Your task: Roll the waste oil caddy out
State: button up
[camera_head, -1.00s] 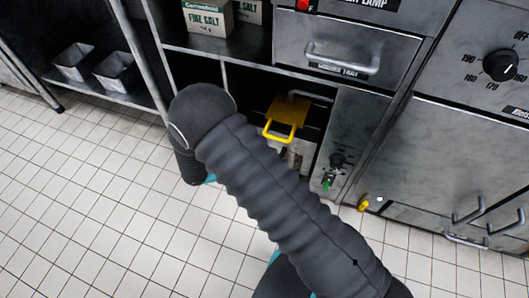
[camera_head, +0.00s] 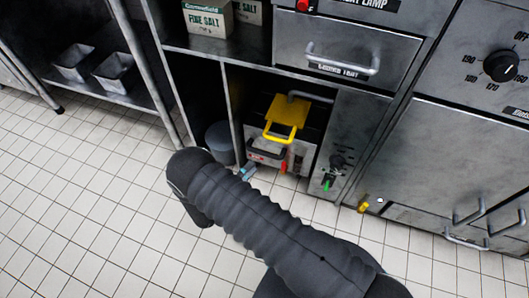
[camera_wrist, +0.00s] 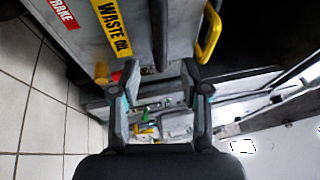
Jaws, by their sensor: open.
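The waste oil caddy (camera_head: 298,152) stands in a bay under the counter. It has a grey body, a yellow top with a yellow loop handle (camera_head: 279,133), and a dark bar handle on its front. In the wrist view the grey caddy front (camera_wrist: 85,35) carries a yellow WASTE OIL label and a red BRAKE label. My gripper (camera_wrist: 160,75) is open, with the dark bar (camera_wrist: 159,38) between and just beyond its fingertips. I cannot tell whether they touch. In the head view only a teal bit of the gripper shows, low before the caddy; my arm hides the floor there.
A valve panel with a green-tipped lever (camera_head: 327,184) borders the bay on the right. A divider and a grey bin (camera_head: 220,140) are on the left. A closed drawer (camera_head: 345,50) is above. The tiled floor (camera_head: 90,215) at the left is clear.

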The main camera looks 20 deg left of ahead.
aim_at(265, 152)
jog(key=x, duration=0.8)
jog(key=shift+w, duration=0.1)
grip_shut()
